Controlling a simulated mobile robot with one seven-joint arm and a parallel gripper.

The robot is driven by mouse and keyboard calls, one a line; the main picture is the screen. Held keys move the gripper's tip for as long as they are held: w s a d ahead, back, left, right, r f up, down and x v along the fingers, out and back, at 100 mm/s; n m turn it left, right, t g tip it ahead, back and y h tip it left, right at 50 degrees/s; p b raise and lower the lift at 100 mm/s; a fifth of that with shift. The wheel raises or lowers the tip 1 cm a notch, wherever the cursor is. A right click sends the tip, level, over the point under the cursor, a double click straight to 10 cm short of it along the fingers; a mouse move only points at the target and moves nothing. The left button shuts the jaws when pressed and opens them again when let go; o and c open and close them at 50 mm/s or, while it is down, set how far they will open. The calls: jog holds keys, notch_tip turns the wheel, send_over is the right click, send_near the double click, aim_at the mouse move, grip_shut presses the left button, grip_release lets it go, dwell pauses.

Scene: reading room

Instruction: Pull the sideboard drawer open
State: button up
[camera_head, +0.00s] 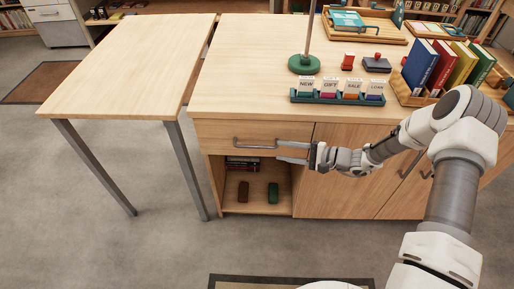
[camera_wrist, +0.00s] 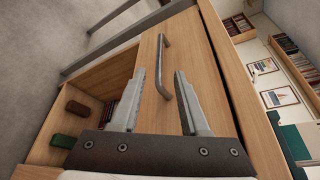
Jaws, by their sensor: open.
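The sideboard drawer (camera_head: 220,133) is a pale wood front under the top's left end, and it looks shut. Its grey bar handle (camera_head: 255,147) runs across the front. My gripper (camera_head: 281,152) is in front of the drawer near the handle's right end. In the wrist view, the handle (camera_wrist: 177,68) shows beyond and between the two open fingers of my gripper (camera_wrist: 164,80). The drawer front (camera_wrist: 150,60) fills the middle of that view. The fingers appear apart from the handle; whether either touches it I cannot tell.
An open shelf below the drawer holds books, a brown block (camera_head: 243,191) and a green block (camera_head: 273,193). A table (camera_head: 130,60) stands left. The sideboard top (camera_head: 240,70) carries a card rack (camera_head: 340,98), stamps and a book holder. The floor in front is mostly clear.

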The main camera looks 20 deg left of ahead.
aim_at(257, 146)
jog(key=b+x, duration=0.1)
jog(key=x, duration=0.9)
jog(key=shift+f, duration=0.1)
jog(key=shift+c, duration=0.2)
grip_shut()
jog(key=shift+d, duration=0.1)
dwell(0.8)
